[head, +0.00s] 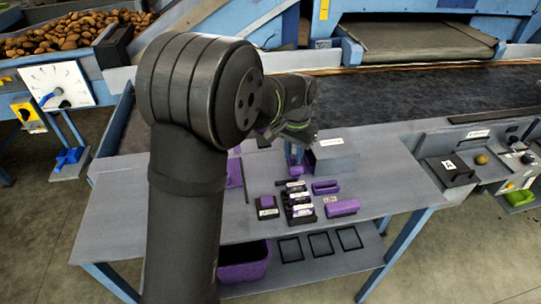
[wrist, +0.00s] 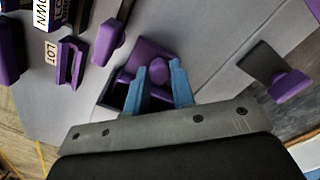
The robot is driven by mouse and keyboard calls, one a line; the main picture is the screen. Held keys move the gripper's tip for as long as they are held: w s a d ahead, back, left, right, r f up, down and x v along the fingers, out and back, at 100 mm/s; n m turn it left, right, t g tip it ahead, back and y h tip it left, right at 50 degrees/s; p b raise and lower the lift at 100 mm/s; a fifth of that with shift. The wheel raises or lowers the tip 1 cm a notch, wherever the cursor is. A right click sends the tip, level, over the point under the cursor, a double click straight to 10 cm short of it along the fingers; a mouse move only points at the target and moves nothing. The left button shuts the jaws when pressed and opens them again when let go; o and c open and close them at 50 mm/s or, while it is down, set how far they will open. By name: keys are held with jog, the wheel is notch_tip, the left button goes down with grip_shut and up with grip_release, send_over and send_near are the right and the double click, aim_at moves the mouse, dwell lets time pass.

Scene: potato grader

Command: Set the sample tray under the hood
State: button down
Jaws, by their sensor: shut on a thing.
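My gripper (head: 296,160) is low over the grey bench, with its blue fingers pointing down beside a grey box-shaped housing (head: 338,160) with a white label on top, which looks like the hood. In the wrist view the blue fingers (wrist: 158,88) are shut on a purple piece (wrist: 150,52). A dark, purple-edged hollow shows beside the fingers, and the piece appears to be part of the sample tray. The fingers and wrist hide much of it.
Purple blocks (head: 341,207) and a dark labelled rack (head: 298,203) stand in front of the gripper. A purple bin (head: 243,265) is on the lower shelf. A dark conveyor belt (head: 400,90) runs behind the bench. The bench's front right is clear.

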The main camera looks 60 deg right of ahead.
jog(key=shift+s+d, duration=0.55)
jog(key=shift+d, duration=0.05)
jog(key=c, duration=1.2)
grip_release()
notch_tip(320, 180, up, 17)
jog(key=shift+r, duration=0.2)
jog(key=shift+f, duration=0.15)
notch_tip(320, 180, down, 17)
jog(key=shift+f, duration=0.1)
dwell(0.3)
